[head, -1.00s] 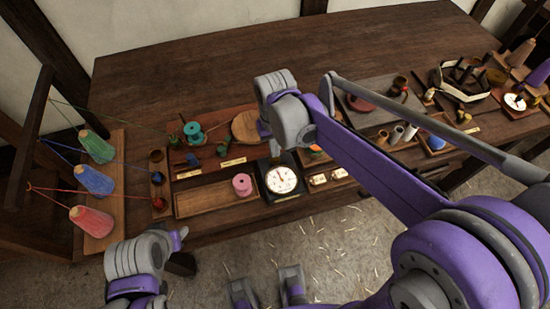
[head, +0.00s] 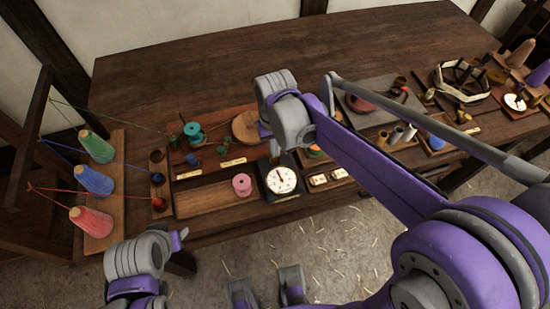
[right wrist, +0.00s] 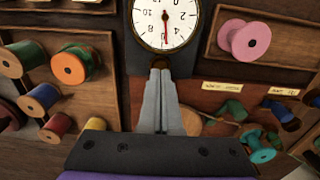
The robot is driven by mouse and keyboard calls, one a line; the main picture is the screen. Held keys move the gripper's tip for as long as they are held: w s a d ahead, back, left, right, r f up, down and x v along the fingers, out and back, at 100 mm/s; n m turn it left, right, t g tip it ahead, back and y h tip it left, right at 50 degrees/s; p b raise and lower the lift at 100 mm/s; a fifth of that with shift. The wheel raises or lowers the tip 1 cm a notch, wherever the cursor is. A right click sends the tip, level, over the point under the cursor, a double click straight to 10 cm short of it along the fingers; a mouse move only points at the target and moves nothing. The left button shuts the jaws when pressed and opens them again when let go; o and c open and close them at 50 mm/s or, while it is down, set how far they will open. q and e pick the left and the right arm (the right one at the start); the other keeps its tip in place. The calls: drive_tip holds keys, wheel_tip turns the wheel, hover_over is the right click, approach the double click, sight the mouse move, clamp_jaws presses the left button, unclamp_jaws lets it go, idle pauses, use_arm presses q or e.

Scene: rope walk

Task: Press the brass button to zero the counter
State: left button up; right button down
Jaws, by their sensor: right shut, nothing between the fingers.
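The counter (head: 281,180), a dark box with a white round dial and a red needle, stands at the bench's front edge. In the right wrist view its dial (right wrist: 165,22) is at the top and the needle points down the picture. My right gripper (right wrist: 160,75) is shut and empty, its fingertips at the counter's dark edge just beside the dial rim. In the head view the right gripper (head: 274,150) is above the counter's back side. My left gripper (head: 180,238) is low at the left, away from the counter.
A pink spool (head: 242,184) in a wooden tray is left of the counter. A teal spool (head: 194,133) and small spools lie behind. Coloured thread cones (head: 92,222) stand at the far left. The bench's back (head: 200,70) is clear.

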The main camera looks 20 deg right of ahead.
drive_tip(key=shift+f+b, duration=0.65)
drive_tip(key=shift+f, duration=0.35)
idle(0.6)
drive_tip(key=shift+r, duration=0.1)
drive_tip(key=shift+r+p, duration=2.5)
drive_tip(key=shift+r, duration=1)
drive_tip(key=s+d+t, duration=0.2)
drive_tip(key=s+d, duration=0.1)
drive_tip(key=s, duration=0.4)
drive_tip(key=s+d+f+t+p, duration=0.1)
drive_tip(key=s+d+t, duration=0.2)
drive_tip(key=s, duration=0.4)
drive_tip(key=shift+d, duration=0.3)
